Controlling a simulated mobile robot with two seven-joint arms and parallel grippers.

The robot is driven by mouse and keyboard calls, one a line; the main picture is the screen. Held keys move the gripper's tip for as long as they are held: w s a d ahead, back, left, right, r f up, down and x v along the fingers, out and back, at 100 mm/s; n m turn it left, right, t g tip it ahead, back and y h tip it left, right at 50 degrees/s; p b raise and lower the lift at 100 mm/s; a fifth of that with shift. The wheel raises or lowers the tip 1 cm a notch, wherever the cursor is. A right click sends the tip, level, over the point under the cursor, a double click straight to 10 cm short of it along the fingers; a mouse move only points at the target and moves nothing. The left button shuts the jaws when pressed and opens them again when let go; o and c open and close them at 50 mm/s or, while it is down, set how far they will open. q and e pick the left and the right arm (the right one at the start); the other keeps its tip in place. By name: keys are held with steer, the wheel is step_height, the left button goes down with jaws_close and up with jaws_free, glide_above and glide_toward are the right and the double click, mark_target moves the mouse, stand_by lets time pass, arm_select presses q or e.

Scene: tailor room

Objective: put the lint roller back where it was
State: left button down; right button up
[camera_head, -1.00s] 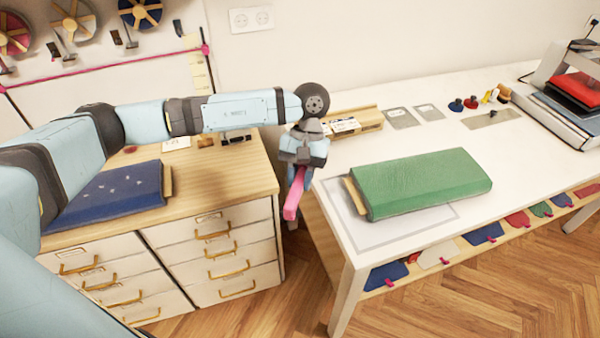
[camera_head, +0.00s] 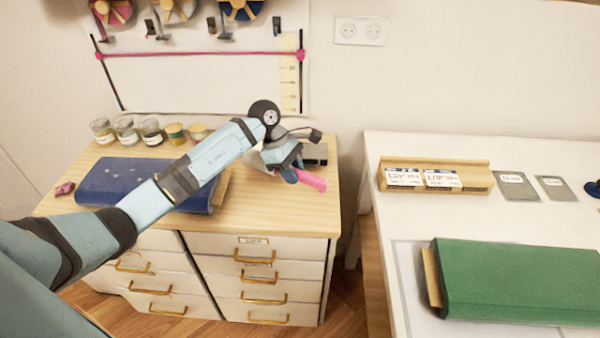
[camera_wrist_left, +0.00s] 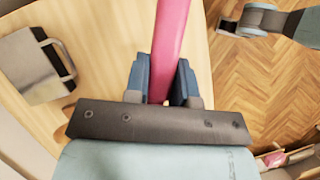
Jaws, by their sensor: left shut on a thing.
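My left gripper (camera_head: 291,172) is over the right part of the wooden cabinet top (camera_head: 262,210). It is shut on a pink bar-shaped piece (camera_head: 313,181), which I take to be the lint roller's handle. The left wrist view shows the pink piece (camera_wrist_left: 171,45) between the two blue fingers (camera_wrist_left: 162,84), running away past the top edge of the picture. The roller's far end is out of that view. Whether the piece touches the cabinet top cannot be told.
A blue fabric bolt (camera_head: 125,180) and several jars (camera_head: 125,130) occupy the cabinet's left and back. A dark metal item (camera_head: 315,153) lies behind the gripper; it also shows in the wrist view (camera_wrist_left: 30,66). A white table (camera_head: 385,215) with a green bolt (camera_head: 515,280) stands right, across a gap.

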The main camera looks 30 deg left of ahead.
mark_target(299, 204)
arm_select(q)
steer(key=shift+f, duration=0.65)
step_height(299, 204, down, 2)
steer(key=shift+f+b, duration=0.25)
steer(key=shift+b, duration=0.5)
steer(key=shift+f+b, duration=0.45)
steer(key=shift+f, duration=0.75)
steer(key=shift+f+b, duration=1.25)
steer(key=c, duration=0.9)
jaws_free()
steer(key=shift+o, duration=0.2)
